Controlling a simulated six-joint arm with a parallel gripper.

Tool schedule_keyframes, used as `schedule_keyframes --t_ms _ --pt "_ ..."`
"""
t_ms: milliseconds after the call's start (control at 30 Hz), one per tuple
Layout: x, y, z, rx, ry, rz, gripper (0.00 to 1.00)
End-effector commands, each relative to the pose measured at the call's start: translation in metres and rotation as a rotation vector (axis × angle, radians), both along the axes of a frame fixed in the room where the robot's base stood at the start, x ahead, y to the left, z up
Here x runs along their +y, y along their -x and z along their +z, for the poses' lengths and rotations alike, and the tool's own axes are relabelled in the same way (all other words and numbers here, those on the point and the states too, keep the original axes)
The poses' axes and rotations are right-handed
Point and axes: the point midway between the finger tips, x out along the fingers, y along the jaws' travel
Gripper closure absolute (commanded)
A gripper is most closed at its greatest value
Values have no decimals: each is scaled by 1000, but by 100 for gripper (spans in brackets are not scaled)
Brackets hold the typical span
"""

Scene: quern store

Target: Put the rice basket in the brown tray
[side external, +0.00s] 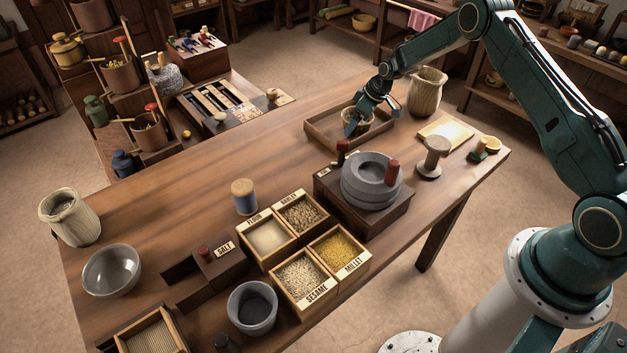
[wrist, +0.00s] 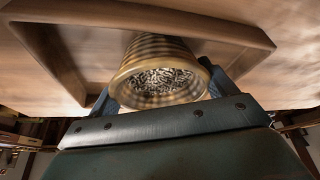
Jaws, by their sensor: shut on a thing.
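The rice basket (wrist: 157,78) is a round woven basket filled with pale and dark grains. My gripper (side external: 365,119) is shut on it, with one finger on each side of its wall. In the side external view the basket (side external: 357,119) shows small between the fingers, over the brown tray. The brown tray (side external: 318,142) is a shallow rectangular wooden tray at the far part of the table. In the wrist view the tray's rim (wrist: 246,33) frames the basket. I cannot tell whether the basket touches the tray floor.
A ribbed jar (side external: 426,91) stands just right of the tray. A stone quern (side external: 371,181) on a wooden base sits nearer, with a spool-shaped stand (side external: 433,157) beside it. Grain boxes (side external: 304,281) fill the near table. The table left of the tray is clear.

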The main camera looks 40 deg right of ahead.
Motion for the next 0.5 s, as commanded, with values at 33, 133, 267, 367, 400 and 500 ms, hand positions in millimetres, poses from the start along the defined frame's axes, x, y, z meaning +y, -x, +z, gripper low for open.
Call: schedule_keyframes --t_ms 33,133,267,367,400,500 --pt "0 -1 1 -4 1 0 47" --pt "0 -1 1 -4 1 0 47" --pt "0 -1 1 -3 1 0 47" --pt "0 -1 -1 -3 1 0 47" --pt "0 -1 -2 -3 1 0 47" --pt "0 0 -2 -1 0 0 0"
